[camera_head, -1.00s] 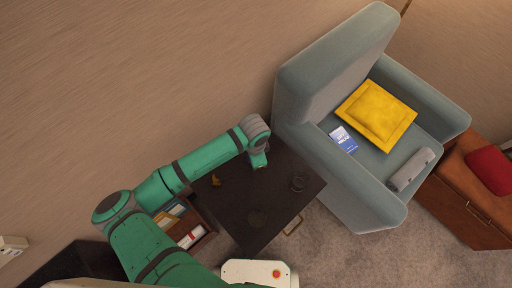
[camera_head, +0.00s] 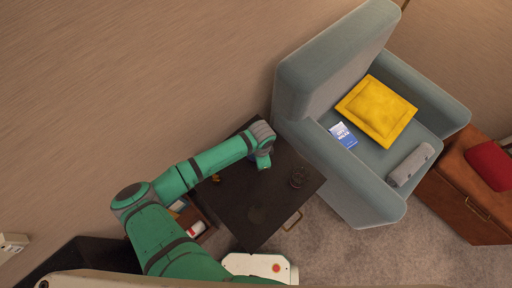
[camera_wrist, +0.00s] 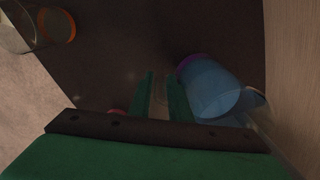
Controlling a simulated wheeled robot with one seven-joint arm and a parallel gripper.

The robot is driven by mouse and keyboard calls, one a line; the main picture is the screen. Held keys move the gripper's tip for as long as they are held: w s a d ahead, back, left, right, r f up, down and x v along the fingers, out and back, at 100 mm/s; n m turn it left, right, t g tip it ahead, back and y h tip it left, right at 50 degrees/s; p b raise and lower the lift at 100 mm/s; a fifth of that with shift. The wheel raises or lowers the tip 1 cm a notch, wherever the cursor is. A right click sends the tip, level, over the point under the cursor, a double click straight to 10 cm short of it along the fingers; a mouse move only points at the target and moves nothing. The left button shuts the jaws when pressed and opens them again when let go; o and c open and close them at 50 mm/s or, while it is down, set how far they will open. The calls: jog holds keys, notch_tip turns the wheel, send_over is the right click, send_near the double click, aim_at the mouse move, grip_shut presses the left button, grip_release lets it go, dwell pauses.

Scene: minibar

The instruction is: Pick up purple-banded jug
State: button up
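The purple-banded jug (camera_wrist: 215,90) is blue with a purple rim band and lies or tilts at the right of the wrist view, near the pale wall. My gripper (camera_wrist: 163,78) shows in the wrist view with its two green fingers apart and nothing between them. The jug is just right of the right finger, close to it; I cannot tell if they touch. In the head view my gripper (camera_head: 264,162) is over the dark cabinet top (camera_head: 240,195), and the jug is mostly hidden by my arm.
A clear glass with an orange band (camera_wrist: 40,28) stands at the upper left of the wrist view. A small golden object (camera_head: 215,178) and a glass (camera_head: 298,178) are on the dark top. A grey-green armchair (camera_head: 335,75) with a yellow cushion (camera_head: 377,110) stands close at the right.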

jog(key=shift+f, duration=0.95)
grip_shut()
jog(key=shift+s+a, duration=0.1)
jog(key=shift+s, duration=0.1)
dwell(0.5)
